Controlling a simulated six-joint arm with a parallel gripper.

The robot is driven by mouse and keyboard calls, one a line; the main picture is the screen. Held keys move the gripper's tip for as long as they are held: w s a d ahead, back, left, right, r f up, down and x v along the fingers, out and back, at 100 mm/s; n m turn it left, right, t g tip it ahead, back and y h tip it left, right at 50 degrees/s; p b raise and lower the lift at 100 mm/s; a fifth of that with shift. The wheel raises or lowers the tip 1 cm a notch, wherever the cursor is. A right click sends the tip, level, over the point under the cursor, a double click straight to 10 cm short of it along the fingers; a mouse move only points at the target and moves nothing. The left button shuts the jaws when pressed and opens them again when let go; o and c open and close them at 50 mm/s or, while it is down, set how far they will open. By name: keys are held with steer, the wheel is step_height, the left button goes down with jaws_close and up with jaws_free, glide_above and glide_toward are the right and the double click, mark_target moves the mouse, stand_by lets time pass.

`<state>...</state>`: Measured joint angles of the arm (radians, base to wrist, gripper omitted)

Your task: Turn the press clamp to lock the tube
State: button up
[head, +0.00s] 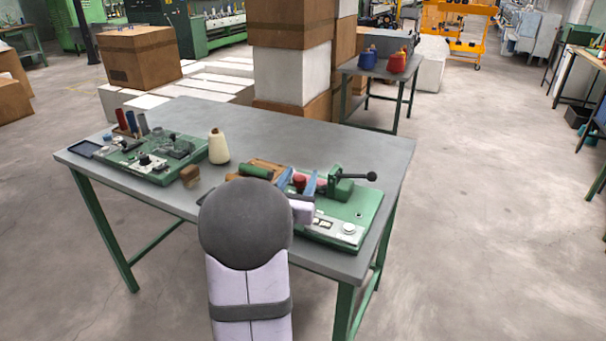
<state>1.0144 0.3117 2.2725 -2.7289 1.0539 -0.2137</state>
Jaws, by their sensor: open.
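The press clamp (341,187) is a green fixture standing on a green base panel at the right of the table. Its lever ends in a black ball (371,176) and points to the right, roughly level. My gripper (300,178) has two blue fingers spread apart, just left of the clamp. A red rounded part (299,183) shows between the fingers in this view; I cannot tell whether they touch it. A green tube (256,171) lies on a brown wooden piece left of my gripper. My arm hides part of the base panel's left side.
The grey table (290,130) has a clear back half. At its left stands another green panel (150,158) with upright spools. Cardboard boxes (295,20) stand behind the table.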

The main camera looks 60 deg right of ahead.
mark_target(298, 182)
steer(key=shift+s+a, duration=0.2)
steer(key=shift+a, duration=0.75)
steer(key=shift+s+a, duration=0.2)
steer(key=shift+a, duration=0.7)
steer(key=shift+c, duration=0.2)
